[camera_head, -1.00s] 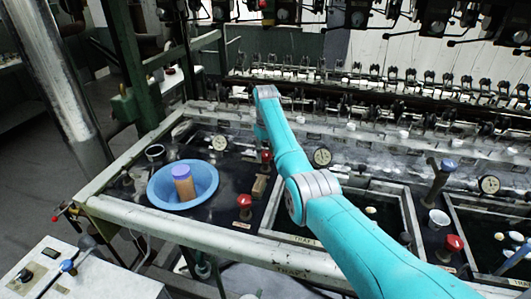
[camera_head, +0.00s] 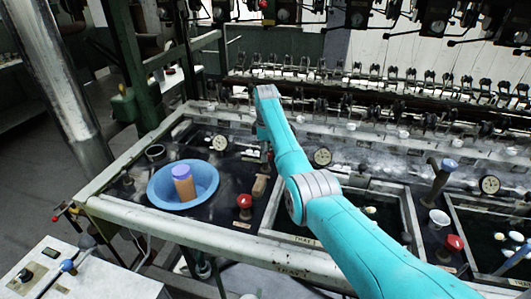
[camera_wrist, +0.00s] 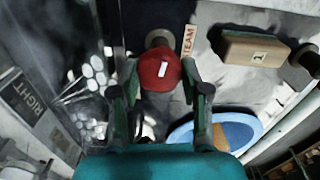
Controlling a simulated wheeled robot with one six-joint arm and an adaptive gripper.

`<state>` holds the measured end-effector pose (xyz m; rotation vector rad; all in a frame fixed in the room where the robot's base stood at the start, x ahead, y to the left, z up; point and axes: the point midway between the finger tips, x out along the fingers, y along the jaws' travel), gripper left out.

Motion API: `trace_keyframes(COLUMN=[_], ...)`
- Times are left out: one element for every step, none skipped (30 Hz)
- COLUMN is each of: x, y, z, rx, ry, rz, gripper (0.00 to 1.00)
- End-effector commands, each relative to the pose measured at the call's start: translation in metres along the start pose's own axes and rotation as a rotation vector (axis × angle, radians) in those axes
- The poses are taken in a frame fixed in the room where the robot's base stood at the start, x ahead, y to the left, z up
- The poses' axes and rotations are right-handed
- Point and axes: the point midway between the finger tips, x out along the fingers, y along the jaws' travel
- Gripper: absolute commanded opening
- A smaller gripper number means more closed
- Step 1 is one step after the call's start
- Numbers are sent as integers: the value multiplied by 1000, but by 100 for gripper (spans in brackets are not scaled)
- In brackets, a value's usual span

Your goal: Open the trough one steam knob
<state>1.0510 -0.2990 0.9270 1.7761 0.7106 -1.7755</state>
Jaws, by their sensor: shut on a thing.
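The red steam knob (camera_wrist: 160,70) with a white mark on top shows in the wrist view, beside a tag (camera_wrist: 189,42) reading STEAM. My gripper (camera_wrist: 160,78) is around it, one finger on each side, and is shut on it. In the wrist view the white mark stands nearly upright, leaning slightly. In the head view my teal arm reaches over the trough and my gripper (camera_head: 262,145) is small at its far end. The held knob is hardly visible there.
A wooden block (camera_wrist: 255,50) marked 1 lies close by. A blue basin (camera_head: 210,181) holding an orange cylinder (camera_head: 184,187) with a purple top stands to the left. Other red knobs (camera_head: 244,201) (camera_head: 454,243) and a gauge (camera_head: 321,157) are near my arm.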

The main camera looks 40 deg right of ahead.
Motion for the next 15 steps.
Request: trace_keyframes(x=[1,1,1,1,1,1,1,1,1,1,1,1,1,1,1], y=[0,0,0,0,0,0,0,0,0,0,0,0,0,0,0], z=[1,1,1,1,1,1,1,1,1,1,1,1,1,1,1], rx=[-23,-38,-54,-66,-76,-87,-96,-102,-109,-114,-118,-123,-125,-127,-128], ry=[-1,-1,-1,-1,-1,-1,-1,-1,-1,-1,-1,-1,-1,-1,-1], rz=[-2,-2,-2,-2,-2,-2,-2,-2,-2,-2,-2,-2,-2,-2,-2], gripper=[11,11,11,11,11,11,11,11,11,11,11,11,11,11,11])
